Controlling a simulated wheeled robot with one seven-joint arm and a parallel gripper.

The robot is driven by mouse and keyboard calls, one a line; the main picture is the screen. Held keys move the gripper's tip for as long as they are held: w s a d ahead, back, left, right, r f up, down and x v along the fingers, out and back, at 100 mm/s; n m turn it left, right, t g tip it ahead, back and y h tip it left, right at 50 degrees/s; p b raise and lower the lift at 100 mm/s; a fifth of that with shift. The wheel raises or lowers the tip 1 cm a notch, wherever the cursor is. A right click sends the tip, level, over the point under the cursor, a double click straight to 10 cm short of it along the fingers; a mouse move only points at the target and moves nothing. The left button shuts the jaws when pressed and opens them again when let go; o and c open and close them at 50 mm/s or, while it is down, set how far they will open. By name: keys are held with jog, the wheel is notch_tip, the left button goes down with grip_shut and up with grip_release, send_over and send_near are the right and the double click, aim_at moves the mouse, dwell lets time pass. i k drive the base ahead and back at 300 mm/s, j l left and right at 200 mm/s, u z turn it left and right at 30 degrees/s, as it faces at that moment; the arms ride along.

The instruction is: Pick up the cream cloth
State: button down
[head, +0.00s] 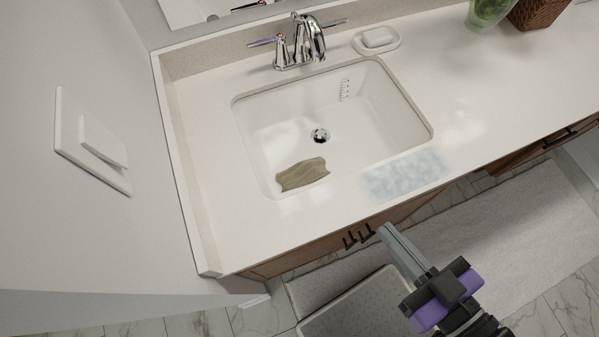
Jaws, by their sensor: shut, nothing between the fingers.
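A beige-olive, wavy cloth (302,175), the closest match to the cream cloth, lies at the near left of the white sink basin (290,135). It is on the basin floor or against the near wall; I cannot tell which. My gripper (386,231) is shut and empty. In the picture its fingertips are below and right of the cloth, by the counter's front edge, apart from the cloth.
A chrome faucet (302,45) stands behind the sink, with a soap dish (377,40) to its right. A pale bluish patch (405,175) marks the white counter (480,110) at the front. A green vase (488,12) and wicker basket (535,12) stand at the back right.

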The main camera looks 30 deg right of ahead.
aim_at(306, 171)
jog(key=j+u, duration=0.4)
jog(key=i+j+u, duration=0.1)
jog(key=u, duration=0.25)
